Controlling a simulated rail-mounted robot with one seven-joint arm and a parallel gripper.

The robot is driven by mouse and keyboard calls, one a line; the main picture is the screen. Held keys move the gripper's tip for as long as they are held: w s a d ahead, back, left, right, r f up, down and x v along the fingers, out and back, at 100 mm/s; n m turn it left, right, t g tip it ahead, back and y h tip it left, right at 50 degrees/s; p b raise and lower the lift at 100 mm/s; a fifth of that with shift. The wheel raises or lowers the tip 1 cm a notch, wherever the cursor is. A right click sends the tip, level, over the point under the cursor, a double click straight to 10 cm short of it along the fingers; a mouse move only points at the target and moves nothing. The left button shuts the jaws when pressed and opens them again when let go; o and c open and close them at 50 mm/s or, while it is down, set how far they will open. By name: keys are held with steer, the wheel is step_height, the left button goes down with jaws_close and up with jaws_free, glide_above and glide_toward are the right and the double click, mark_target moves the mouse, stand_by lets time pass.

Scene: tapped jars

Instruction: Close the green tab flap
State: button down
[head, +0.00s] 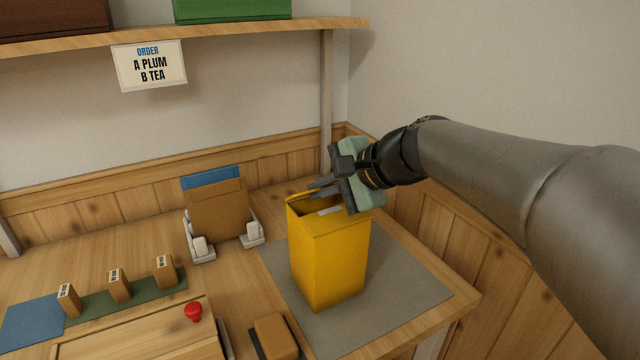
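A tall yellow box (330,262) stands on a grey mat (412,283) at the right of the table. Its top looks open, with a dark inside showing at the upper left. A small pale strip (330,210) shows at its top edge. I cannot make out a green tab; the flap may be hidden behind my gripper. My gripper (318,189) is just above the box top, its dark fingers pointing left over the opening. I see nothing held, and the gap between the fingers is unclear. Whether it touches the box cannot be told.
A brown pouch or board with a blue top (215,205) stands in a white holder left of the box. Small labelled blocks (118,287), a red knob (194,311) and a brown block (274,336) are at front left. The wood-panelled wall is close behind.

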steer(key=c, duration=1.6)
jaws_free()
steer(key=p+v, duration=0.2)
steer(key=v, duration=1.5)
steer(key=shift+s+d+r, duration=0.1)
steer(key=shift+d+r, duration=0.05)
